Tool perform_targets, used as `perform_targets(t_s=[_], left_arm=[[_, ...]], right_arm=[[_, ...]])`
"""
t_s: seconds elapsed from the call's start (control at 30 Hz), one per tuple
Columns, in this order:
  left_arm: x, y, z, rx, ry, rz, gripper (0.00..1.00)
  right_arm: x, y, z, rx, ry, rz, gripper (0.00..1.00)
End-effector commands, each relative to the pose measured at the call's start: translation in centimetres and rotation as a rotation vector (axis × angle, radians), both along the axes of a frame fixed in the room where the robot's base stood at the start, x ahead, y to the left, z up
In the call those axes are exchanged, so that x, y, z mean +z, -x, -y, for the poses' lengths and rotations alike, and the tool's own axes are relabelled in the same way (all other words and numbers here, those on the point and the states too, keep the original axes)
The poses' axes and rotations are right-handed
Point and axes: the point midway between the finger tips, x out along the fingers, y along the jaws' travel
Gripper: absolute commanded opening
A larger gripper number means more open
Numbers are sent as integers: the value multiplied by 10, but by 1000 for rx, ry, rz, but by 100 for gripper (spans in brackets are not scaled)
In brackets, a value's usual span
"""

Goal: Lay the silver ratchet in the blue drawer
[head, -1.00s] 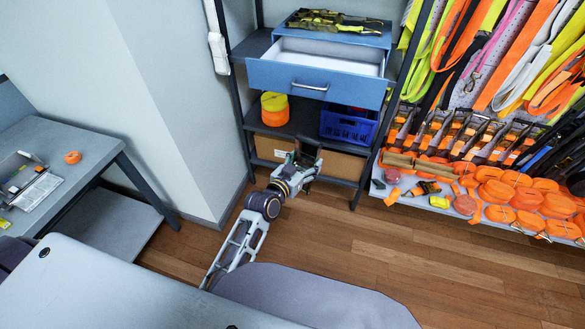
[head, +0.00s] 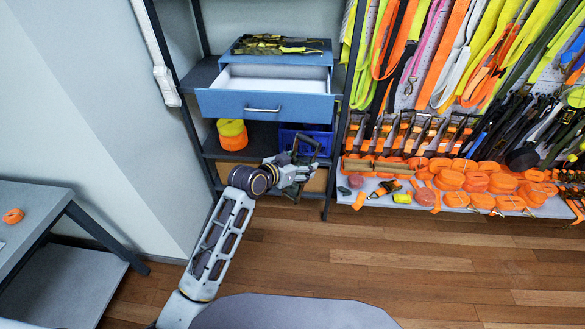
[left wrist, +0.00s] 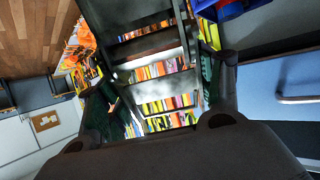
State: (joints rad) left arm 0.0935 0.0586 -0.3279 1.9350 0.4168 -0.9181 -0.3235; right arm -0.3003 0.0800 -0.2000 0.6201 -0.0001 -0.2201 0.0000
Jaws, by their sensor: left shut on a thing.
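The blue drawer (head: 265,105) stands pulled out of a small blue cabinet on the shelf rack. Its pale inside (head: 272,82) looks empty. My left gripper (head: 298,166) is below and slightly right of the drawer, in front of the lower shelf. It is shut on the silver ratchet (head: 306,147), which looks dark from the head. In the left wrist view the ratchet (left wrist: 150,48) is an open metal frame between the two fingers, with colours showing through its gaps. The blue drawer front with its handle (left wrist: 298,99) shows at the right of that view. My right gripper is not in view.
Camouflage straps (head: 275,45) lie on the cabinet top. An orange and yellow roll (head: 232,134) and a blue crate (head: 302,137) stand on the shelf below the drawer. A dark rack post (head: 345,95) rises right of the drawer. A strap wall (head: 460,70) fills the right.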

Motion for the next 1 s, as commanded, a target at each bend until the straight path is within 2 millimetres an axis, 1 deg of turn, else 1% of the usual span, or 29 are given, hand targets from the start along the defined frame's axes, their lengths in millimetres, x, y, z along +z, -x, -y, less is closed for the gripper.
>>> perform_targets(t_s=[0.03, 0.5, 1.0], left_arm=[[7, -2, 4, -16, -7, -2, 0], [26, -2, 32, -159, -91, -98, 0], [44, 1, 53, -310, -202, -193, 0]], right_arm=[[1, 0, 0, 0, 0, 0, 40], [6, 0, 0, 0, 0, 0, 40], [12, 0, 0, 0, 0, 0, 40]])
